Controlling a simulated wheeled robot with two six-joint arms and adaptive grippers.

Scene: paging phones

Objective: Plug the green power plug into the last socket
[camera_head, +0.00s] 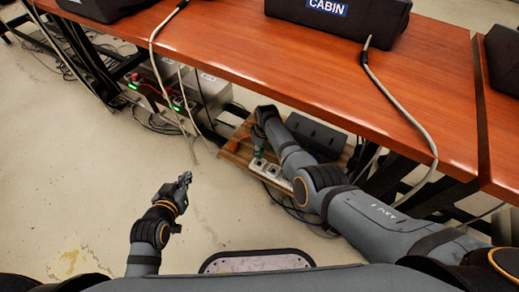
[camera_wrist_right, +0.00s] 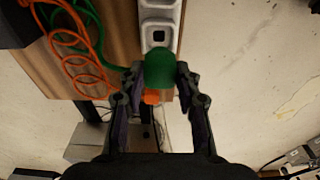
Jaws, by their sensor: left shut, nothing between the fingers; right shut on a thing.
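The green power plug (camera_wrist_right: 159,68) sits between the fingers of my right gripper (camera_wrist_right: 158,82) in the right wrist view. An orange piece (camera_wrist_right: 152,97) shows at its near end. The plug is at the near end of the white power strip (camera_wrist_right: 160,12), over or against it; I cannot tell whether it is seated. A square socket (camera_wrist_right: 159,37) shows just beyond the plug. In the head view the strip (camera_head: 272,173) lies on a wooden board, partly behind my right arm. My left gripper (camera_head: 184,179) is shut and empty above the floor.
Coiled orange (camera_wrist_right: 85,60) and green cords lie on the wooden board (camera_wrist_right: 112,22) beside the strip. The red-brown table (camera_head: 300,55) overhangs the board, with black phone units and hanging cables. Grey boxes (camera_head: 205,92) stand under it.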

